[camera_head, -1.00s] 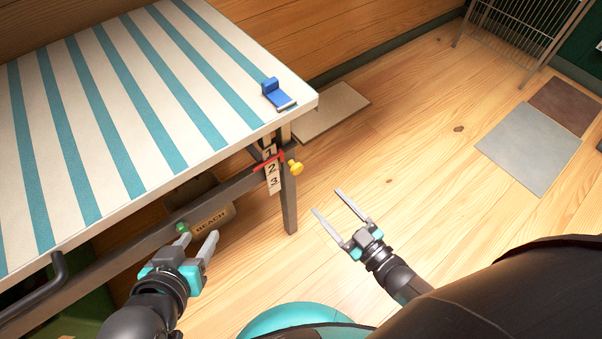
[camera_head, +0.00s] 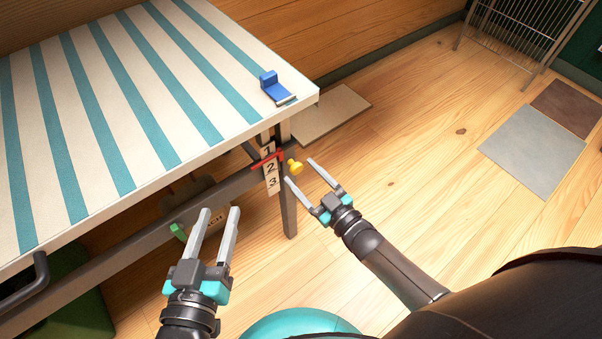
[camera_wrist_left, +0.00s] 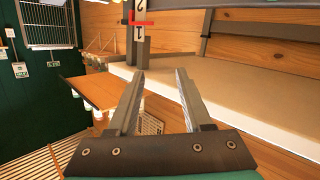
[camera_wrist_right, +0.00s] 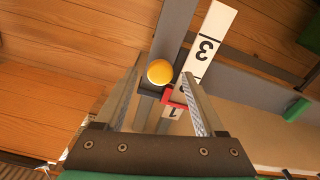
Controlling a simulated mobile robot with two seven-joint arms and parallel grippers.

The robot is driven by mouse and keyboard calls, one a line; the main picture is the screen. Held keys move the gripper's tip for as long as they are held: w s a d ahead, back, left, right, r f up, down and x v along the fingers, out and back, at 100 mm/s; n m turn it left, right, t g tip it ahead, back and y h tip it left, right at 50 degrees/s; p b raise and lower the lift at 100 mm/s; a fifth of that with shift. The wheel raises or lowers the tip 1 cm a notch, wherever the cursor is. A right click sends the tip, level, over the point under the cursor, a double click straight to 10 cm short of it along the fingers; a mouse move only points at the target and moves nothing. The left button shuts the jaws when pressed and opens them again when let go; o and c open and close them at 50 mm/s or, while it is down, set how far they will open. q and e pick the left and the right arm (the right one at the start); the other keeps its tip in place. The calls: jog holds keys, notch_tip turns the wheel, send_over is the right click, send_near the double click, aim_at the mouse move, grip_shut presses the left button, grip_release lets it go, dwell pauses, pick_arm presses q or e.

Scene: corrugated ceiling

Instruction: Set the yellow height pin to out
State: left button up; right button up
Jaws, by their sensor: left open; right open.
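The yellow height pin (camera_head: 295,167) sticks out from the table leg, beside a number strip (camera_head: 271,168) marked 1, 2, 3 with a red pointer (camera_head: 266,159). My right gripper (camera_head: 301,172) is open close to the pin. In the right wrist view the round yellow pin head (camera_wrist_right: 160,72) shows between the open finger tips, and I cannot tell whether they touch it. My left gripper (camera_head: 220,211) is open and empty, below the table's front edge and left of the leg. The strip and red pointer (camera_wrist_left: 142,21) also show in the left wrist view.
The striped table top (camera_head: 130,110) fills the left, with a blue object (camera_head: 275,88) near its corner. A grey crossbar (camera_head: 232,190) runs under it with a green part (camera_head: 179,231). Mats (camera_head: 532,148) lie on the mostly clear floor to the right.

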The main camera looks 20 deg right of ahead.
jog(key=shift+w+a, duration=0.25)
jog(key=shift+w, duration=0.35)
grip_shut()
dwell(0.4)
dwell(0.9)
